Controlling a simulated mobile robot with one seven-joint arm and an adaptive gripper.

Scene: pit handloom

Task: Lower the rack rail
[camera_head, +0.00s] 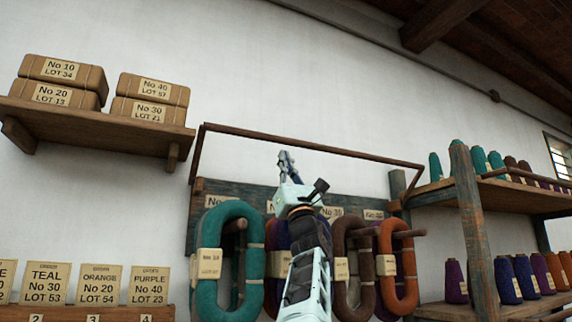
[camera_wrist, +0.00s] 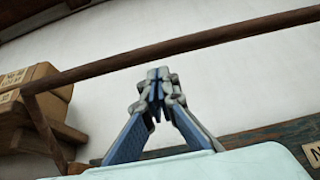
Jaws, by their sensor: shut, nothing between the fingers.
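The rack rail (camera_head: 340,151) is a thin dark brown bar, raised above the yarn rack (camera_head: 212,190). Its side arms slope down to the rack's two ends. In the wrist view the rail (camera_wrist: 230,38) crosses above my fingertips at a slant. My gripper (camera_head: 284,156) is shut and empty, pointing up, with its tips just below the rail in the head view. In the wrist view a gap shows between the shut tips (camera_wrist: 158,76) and the rail. How far apart they are in depth I cannot tell. My arm hides part of the rack.
Yarn hanks, teal (camera_head: 211,297), brown (camera_head: 341,232) and orange (camera_head: 402,300), hang on the rack's pegs. A shelf with wrapped packets (camera_head: 150,88) is at upper left. A shelf post (camera_head: 470,220) and cones (camera_head: 480,160) stand at right. The wall above the rail is clear.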

